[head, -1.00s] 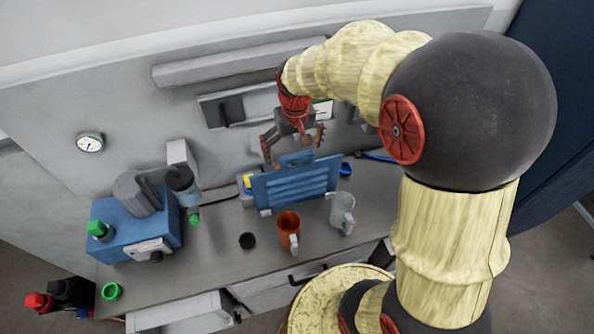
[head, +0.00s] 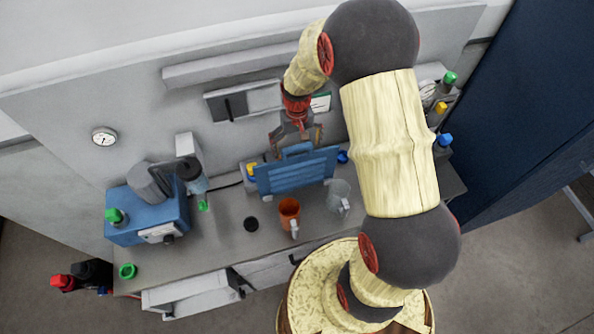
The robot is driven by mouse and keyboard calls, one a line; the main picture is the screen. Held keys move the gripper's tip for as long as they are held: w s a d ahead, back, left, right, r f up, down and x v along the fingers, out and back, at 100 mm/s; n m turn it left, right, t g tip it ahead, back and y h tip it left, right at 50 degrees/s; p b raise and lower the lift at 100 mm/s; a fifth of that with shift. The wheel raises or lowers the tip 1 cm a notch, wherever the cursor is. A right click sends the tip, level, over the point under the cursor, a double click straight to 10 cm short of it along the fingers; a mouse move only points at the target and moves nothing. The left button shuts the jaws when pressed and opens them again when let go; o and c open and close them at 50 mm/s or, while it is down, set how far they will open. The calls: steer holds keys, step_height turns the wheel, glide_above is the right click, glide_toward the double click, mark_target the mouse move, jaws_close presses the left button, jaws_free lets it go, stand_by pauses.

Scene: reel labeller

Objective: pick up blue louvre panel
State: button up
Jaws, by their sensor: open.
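The blue louvre panel (head: 296,174) stands upright on the grey workbench, held in small pale feet at its lower edge. It has horizontal slats and a handle-like tab (head: 297,151) on its top edge. My gripper (head: 296,143) is above and behind the panel, pointing down, with its fingers spread around the top tab. The fingers look empty. The exact gap between fingertips and tab cannot be told from this view.
An orange mug (head: 289,211) and a clear jug (head: 339,196) stand in front of the panel. A black lid (head: 251,224) lies to their left. A blue machine (head: 147,215) fills the bench's left end. Bottles (head: 441,110) stand at the right. A drawer (head: 187,292) is open below.

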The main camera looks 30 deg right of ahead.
steer(key=shift+f, duration=0.95)
steer(key=c, duration=0.4)
steer(key=shift+w, duration=0.1)
steer(key=c, duration=1.7)
steer(key=shift+o, duration=0.2)
